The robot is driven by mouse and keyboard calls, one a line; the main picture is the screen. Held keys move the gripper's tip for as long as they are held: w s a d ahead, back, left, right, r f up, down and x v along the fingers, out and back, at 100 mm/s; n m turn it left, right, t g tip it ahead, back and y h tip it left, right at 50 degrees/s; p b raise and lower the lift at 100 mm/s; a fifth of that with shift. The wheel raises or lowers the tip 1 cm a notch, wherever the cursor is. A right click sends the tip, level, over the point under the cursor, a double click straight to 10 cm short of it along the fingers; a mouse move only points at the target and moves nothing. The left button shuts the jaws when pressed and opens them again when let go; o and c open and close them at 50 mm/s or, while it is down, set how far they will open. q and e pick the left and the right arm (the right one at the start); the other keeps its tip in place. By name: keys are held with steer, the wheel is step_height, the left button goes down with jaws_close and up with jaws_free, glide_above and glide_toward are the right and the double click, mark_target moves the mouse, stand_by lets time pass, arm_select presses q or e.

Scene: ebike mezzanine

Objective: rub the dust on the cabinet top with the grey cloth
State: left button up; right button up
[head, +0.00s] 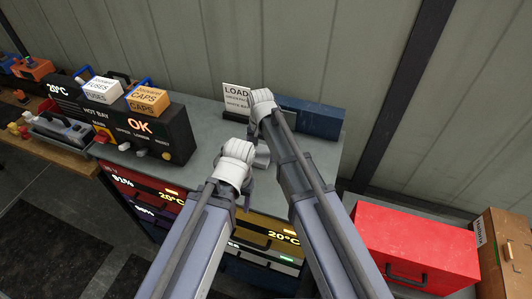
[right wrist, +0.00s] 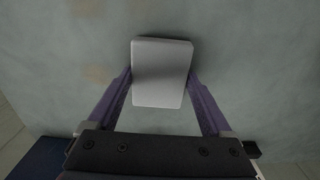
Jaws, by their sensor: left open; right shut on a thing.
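The grey cloth (right wrist: 162,72) is a pale, folded, block-like pad between the two purple fingers of my right gripper (right wrist: 160,78), which is shut on it. In the head view the cloth (head: 262,158) shows partly behind my arms, over the cabinet top (head: 208,122). I cannot tell whether it touches the surface. Faint brownish dust patches (right wrist: 93,75) lie on the cabinet top left of the cloth in the right wrist view. My left gripper (head: 247,198) is open, mostly hidden by its wrist, near the cabinet's front edge.
A black charger box (head: 150,130) carrying two small boxes stands on the left of the cabinet top. A LOAD sign (head: 237,97) and a blue case (head: 318,121) stand at the back. A red box (head: 415,243) is at the right. Drawers are below.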

mark_target(263, 163)
steer(key=shift+s, duration=0.15)
steer(key=shift+s+a+f, duration=0.1)
steer(key=shift+s+a, duration=0.2)
steer(key=shift+s, duration=0.45)
steer(key=shift+s+a+f, duration=0.1)
steer(key=shift+s+a, duration=0.2)
steer(key=shift+s, duration=0.45)
steer(key=shift+s+d+r, duration=0.1)
steer(key=shift+s+d, duration=0.35)
steer(key=shift+d, duration=0.35)
steer(key=shift+s+d, duration=0.15)
steer(key=shift+d, duration=0.75)
steer(key=shift+s+d, duration=0.4)
steer(key=shift+d, duration=0.4)
steer(key=shift+s+d, duration=0.35)
steer(key=shift+d, duration=0.45)
